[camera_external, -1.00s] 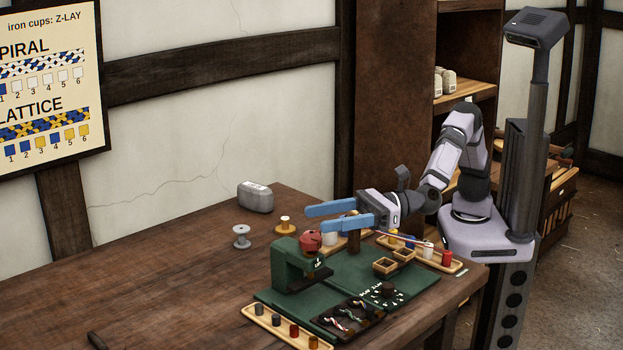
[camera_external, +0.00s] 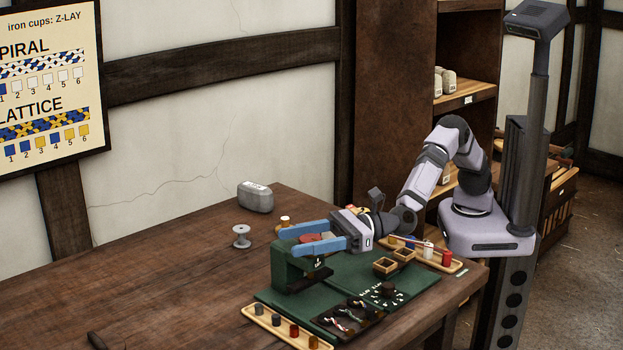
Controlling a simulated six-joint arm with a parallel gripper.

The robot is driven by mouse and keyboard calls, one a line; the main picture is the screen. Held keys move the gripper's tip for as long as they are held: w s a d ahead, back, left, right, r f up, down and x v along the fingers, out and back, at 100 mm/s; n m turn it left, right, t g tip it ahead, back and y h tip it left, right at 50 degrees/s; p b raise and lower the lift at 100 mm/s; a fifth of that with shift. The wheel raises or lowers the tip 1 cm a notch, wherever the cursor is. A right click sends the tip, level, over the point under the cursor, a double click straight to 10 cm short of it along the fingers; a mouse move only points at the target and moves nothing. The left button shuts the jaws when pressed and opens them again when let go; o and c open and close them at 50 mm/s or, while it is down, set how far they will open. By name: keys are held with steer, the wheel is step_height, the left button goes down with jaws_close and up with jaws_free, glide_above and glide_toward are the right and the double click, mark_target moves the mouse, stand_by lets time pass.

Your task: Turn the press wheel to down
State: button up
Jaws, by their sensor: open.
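The green press (camera_external: 283,268) stands on the green board at the middle of the table. I cannot tell whether either finger touches the wheel. The markings on the press are too small to read.
A tray of small pegs (camera_external: 264,324) lies in front of the press. A dark tray with strands (camera_external: 347,318), a black dial (camera_external: 387,289) and small wooden boxes (camera_external: 385,266) are to the right.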

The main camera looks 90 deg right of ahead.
steer(key=shift+w+a, duration=0.25)
steer(key=shift+w, duration=0.35)
steer(key=c, duration=1.1)
steer(key=shift+o, duration=0.2)
steer(key=shift+m+h, duration=0.3)
steer(key=shift+h, duration=0.2)
steer(key=shift+w+d+m+t+h, duration=0.1)
steer(key=shift+d+m+t+h, duration=0.2)
steer(key=shift+m+h, duration=0.65)
steer(key=shift+d+m+t+h, duration=0.2)
steer(key=shift+m+h, duration=0.4)
steer(key=shift+h, duration=0.8)
steer(key=shift+w+d+m+t+h, duration=0.1)
steer(key=shift+d+m+t+h, duration=0.2)
steer(key=shift+m+h, duration=0.65)
steer(key=shift+s+d+m+h, duration=0.1)
steer(key=shift+d+m+h, duration=0.2)
steer(key=shift+h, duration=0.7)
steer(key=o, duration=1.1)
steer(key=shift+c, duration=0.2)
